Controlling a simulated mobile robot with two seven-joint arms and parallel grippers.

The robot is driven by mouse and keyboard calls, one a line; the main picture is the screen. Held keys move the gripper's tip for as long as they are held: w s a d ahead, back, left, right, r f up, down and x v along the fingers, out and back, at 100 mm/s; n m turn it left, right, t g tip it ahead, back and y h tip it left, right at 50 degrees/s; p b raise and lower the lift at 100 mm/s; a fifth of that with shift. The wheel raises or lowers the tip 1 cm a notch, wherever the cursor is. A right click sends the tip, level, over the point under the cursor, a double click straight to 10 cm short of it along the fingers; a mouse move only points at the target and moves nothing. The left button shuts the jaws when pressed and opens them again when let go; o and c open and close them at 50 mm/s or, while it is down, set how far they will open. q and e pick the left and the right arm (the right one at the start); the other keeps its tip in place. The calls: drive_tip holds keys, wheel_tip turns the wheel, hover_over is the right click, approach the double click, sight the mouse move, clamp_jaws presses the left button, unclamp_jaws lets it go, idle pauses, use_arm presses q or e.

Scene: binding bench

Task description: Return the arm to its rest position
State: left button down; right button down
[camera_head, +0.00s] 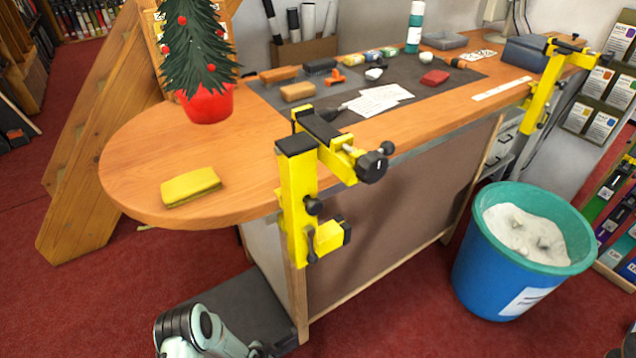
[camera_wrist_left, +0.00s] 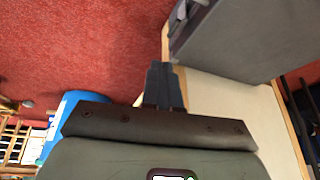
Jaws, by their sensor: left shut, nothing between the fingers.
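My left arm (camera_head: 200,332) shows at the bottom of the head view, low in front of the bench and apart from it. In the left wrist view my left gripper (camera_wrist_left: 163,84) has its two dark fingers together, with nothing between them. Behind the fingers are red carpet and the pale side panel (camera_wrist_left: 235,105) of the bench. My right gripper is not seen in either view.
The wooden bench (camera_head: 135,165) has yellow clamps (camera_head: 298,190) jutting from its front edge. A yellow sponge-like block (camera_head: 190,187) lies at its rounded left end, near a small tree in a red pot (camera_head: 207,104). A blue bin (camera_head: 500,275) stands at right on red carpet.

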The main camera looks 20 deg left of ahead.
use_arm(q)
drive_tip(key=shift+d, duration=0.1)
